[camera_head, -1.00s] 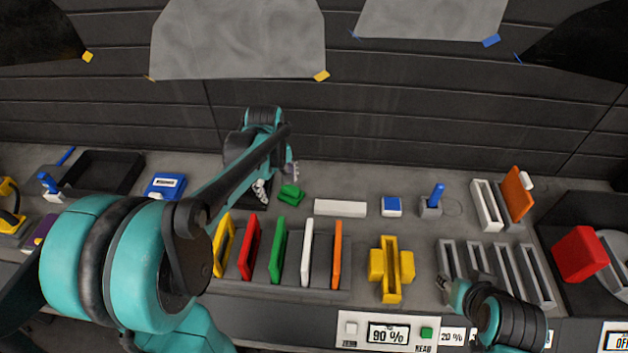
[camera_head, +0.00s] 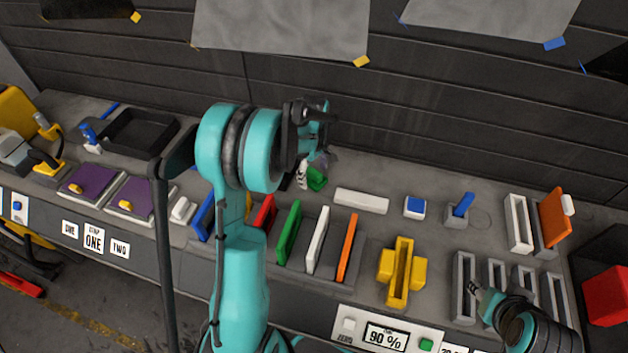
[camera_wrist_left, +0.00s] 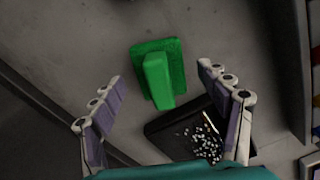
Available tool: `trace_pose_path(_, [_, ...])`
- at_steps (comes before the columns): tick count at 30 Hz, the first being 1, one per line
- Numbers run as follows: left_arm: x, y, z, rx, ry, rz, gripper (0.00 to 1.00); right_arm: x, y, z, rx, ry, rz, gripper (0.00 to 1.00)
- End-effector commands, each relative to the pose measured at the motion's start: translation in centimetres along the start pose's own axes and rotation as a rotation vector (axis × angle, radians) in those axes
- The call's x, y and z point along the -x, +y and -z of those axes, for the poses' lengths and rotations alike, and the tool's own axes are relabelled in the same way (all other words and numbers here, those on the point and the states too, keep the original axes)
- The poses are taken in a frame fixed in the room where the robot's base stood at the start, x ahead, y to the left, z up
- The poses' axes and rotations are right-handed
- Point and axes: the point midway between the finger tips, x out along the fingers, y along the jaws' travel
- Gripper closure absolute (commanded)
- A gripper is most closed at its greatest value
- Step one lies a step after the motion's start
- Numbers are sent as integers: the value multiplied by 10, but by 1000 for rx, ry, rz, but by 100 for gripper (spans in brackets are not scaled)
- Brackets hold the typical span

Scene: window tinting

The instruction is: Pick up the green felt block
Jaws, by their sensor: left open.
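The green felt block (camera_head: 317,180), a flat pad with a raised grip, lies on the grey bench; my left arm's hand partly hides it in the head view. In the left wrist view the block (camera_wrist_left: 172,57) shows whole, its grip lying between the lines of the two fingers. My left gripper (camera_head: 312,167) is open and empty, close over the block. In the left wrist view its purple-padded fingers (camera_wrist_left: 158,77) stand apart on either side, with a gap to the block. My right gripper (camera_head: 473,289) is by the grey slotted holders; its jaws are too small to read.
A dark tray with small shiny bits (camera_wrist_left: 185,137) lies beside the block. A white bar (camera_head: 361,201) and a blue-topped block (camera_head: 414,207) lie to the right. A rack of coloured upright cards (camera_head: 318,240) stands in front; the dark wall (camera_head: 430,120) is behind.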

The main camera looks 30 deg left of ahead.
Motion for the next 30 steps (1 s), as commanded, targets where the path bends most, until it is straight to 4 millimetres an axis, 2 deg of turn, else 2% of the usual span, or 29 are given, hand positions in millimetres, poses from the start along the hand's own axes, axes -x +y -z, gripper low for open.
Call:
trace_pose_path(1, [-5,0,0,0,0,0,24,-2,0,-1,0,0,0,60])
trace_pose_path(7, [-4,0,0,-1,0,0,24,-1,0,0,0,0,0,60])
trace_pose_path(13, [-4,0,0,-1,0,0,77,-1,0,0,0,0,0,60])
trace_pose_path(16, [-4,0,0,-1,0,0,79,-1,0,0,0,0,0,60])
trace_pose_path(17, [-4,0,0,-1,0,0,83,-1,0,0,0,0,0,60])
trace_pose_path(23, [-3,0,0,-1,0,0,84,0,0,0,0,0,0,60])
trace_pose_path(26, [1,0,0,-1,0,0,84,1,0,1,0,0,0,60])
trace_pose_path(30, [17,0,0,-1,0,0,84,6,0,4,0,0,0,60])
